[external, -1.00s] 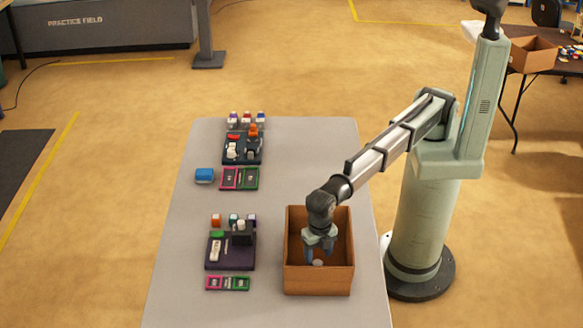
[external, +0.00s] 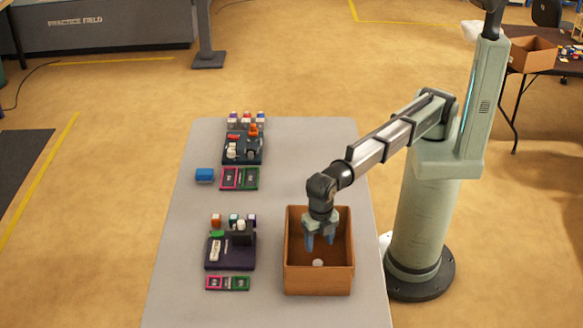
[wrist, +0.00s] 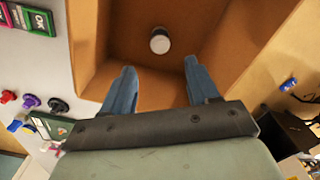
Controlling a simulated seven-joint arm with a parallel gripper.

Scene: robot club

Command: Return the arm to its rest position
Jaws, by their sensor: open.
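My gripper (external: 320,243) is above the brown open box (external: 318,285) on the table's right side, with its fingers pointing down over the box. In the wrist view my gripper (wrist: 160,88) has its two blue fingers spread apart with nothing between them. A small round white-topped piece (external: 318,263) lies on the box floor below the fingers. It also shows in the wrist view as a white-topped, dark-sided piece (wrist: 160,41), apart from the fingertips.
The box walls surround the space under my gripper.

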